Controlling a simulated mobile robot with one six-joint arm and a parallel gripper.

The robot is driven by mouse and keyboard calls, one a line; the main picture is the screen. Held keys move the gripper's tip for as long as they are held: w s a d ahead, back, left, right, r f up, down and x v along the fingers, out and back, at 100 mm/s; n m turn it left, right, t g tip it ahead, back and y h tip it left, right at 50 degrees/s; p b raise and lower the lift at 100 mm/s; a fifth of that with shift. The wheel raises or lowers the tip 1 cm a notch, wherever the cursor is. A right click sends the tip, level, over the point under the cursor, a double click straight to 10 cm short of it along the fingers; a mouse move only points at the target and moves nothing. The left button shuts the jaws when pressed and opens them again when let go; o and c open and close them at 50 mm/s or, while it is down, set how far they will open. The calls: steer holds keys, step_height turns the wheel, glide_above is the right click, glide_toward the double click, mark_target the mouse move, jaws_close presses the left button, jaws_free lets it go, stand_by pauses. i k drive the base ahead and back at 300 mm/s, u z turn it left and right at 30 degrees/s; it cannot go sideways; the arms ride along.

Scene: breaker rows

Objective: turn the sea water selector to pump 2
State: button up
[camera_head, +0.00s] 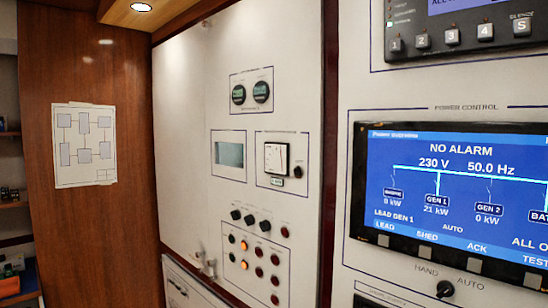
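No part of my gripper shows in the head view. I cannot read a sea water or pump 2 label anywhere, so I cannot tell which control is the sea water selector. A row of small black knobs (249,219) sits on the white panel in the middle, above lit and dark round lamps (244,245). A black rotary knob (445,289) stands at the bottom right under the words HAND and AUTO. The settings of the small knobs are too small to read.
A blue power control screen (460,190) fills the right side and reads NO ALARM. A keypad unit (460,35) is above it. Gauges (251,93) and a meter (276,158) are on the middle panel. A wooden wall with a diagram sheet (84,145) stands at the left.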

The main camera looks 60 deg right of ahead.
mark_target(265, 225)
steer(key=u, duration=0.3)
steer(key=k, duration=0.15)
steer(key=z, duration=2.1)
steer(key=k, duration=0.9)
steer(key=u, duration=0.15)
steer(key=i, duration=0.75)
steer(key=u, duration=0.05)
